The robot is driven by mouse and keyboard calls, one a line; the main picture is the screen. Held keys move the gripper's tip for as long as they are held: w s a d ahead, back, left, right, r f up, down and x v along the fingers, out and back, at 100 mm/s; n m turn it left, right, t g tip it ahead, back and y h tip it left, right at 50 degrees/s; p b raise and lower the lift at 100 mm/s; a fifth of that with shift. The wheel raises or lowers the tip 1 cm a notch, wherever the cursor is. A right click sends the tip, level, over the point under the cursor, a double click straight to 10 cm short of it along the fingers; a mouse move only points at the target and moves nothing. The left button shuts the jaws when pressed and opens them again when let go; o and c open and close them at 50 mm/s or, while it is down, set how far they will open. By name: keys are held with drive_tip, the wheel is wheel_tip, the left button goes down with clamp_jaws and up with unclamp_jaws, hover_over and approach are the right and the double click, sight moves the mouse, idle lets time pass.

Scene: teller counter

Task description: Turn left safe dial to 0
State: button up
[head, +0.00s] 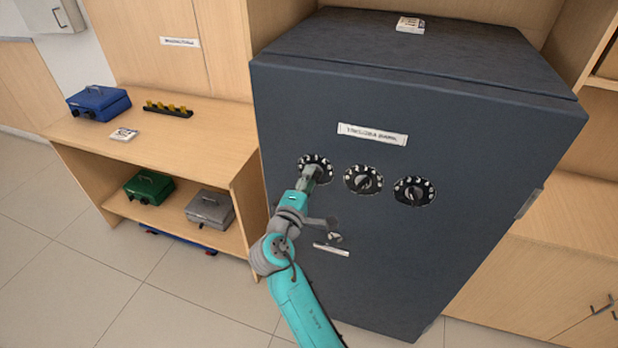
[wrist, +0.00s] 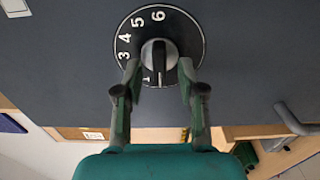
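The left safe dial (head: 316,159) is a black disc with white numerals on the front of the dark grey safe (head: 450,270). In the wrist view the left dial (wrist: 158,17) shows 6, 5, 4 and 3 around its upper left and a 1 near the bottom. Its central knob (wrist: 158,60) has a dark bar standing about upright in the picture. My gripper (wrist: 158,68) has its fingers apart, one on each side of the knob, with a small gap visible on both sides. My gripper (head: 312,172) covers part of the dial in the head view.
A middle dial (head: 363,179) and a right dial (head: 414,191) sit close by to the right. A handle (head: 332,250) is below the dials. A wooden shelf unit (head: 215,150) with cash boxes stands left of the safe.

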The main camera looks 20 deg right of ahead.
drive_tip(key=v, duration=1.1)
drive_tip(key=s+d+f+n+y, duration=0.1)
drive_tip(key=s+d+f+y, duration=0.15)
drive_tip(key=s+f, duration=0.45)
drive_tip(key=s+d+f+y, duration=0.2)
drive_tip(key=s+f+y, duration=0.2)
drive_tip(key=f, duration=0.5)
drive_tip(key=s+d+f+m+y, duration=0.1)
drive_tip(key=s+f+y, duration=0.1)
drive_tip(key=s, duration=0.5)
drive_tip(key=s+f+m+y, duration=0.1)
drive_tip(key=s+f+y, duration=0.1)
drive_tip(key=s, duration=0.5)
drive_tip(key=s+d+r+m, duration=0.1)
drive_tip(key=s+r+m, duration=0.4)
drive_tip(key=s, duration=0.4)
drive_tip(key=s+d+r+m, duration=0.1)
drive_tip(key=s+r+m, duration=0.4)
drive_tip(key=s, duration=0.5)
drive_tip(key=shift+s+r, duration=0.25)
drive_tip(key=shift+r, duration=0.05)
